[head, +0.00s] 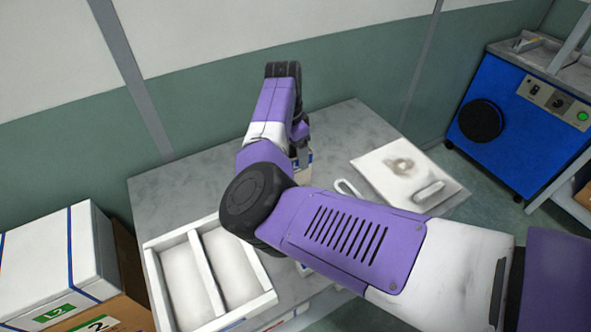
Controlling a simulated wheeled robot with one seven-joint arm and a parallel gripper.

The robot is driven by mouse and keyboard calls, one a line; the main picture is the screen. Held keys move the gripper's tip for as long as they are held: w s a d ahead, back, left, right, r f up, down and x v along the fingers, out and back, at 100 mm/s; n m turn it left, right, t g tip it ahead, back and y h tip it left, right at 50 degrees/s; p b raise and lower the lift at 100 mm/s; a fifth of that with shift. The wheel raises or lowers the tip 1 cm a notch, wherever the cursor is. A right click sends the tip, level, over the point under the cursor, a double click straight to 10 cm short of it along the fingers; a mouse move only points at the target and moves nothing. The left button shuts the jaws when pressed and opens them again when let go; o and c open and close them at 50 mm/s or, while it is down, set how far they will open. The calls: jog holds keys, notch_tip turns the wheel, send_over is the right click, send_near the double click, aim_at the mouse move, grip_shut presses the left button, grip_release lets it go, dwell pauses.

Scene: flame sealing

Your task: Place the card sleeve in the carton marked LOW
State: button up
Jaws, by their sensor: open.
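My gripper (300,133) hangs below the bent wrist over the grey table, and my own arm hides most of it. A small pale item with a blue mark (304,160) shows just below it, partly covered by the arm; I cannot tell whether it is the card sleeve or whether it touches the gripper. No carton with a readable LOW mark shows. A white carton with blue straps (30,262) and a green label stands at the left, on brown cardboard boxes (120,318), one with a green label.
A white divided tray (150,270) with two empty compartments sits at the table's (185,180) front left. A white stained board (385,170) with a handle lies on the right. A blue machine (520,130) stands beyond the table at right. The table's back left is clear.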

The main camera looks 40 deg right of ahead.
grip_shut()
dwell(0.3)
jog(key=shift+r, duration=0.1)
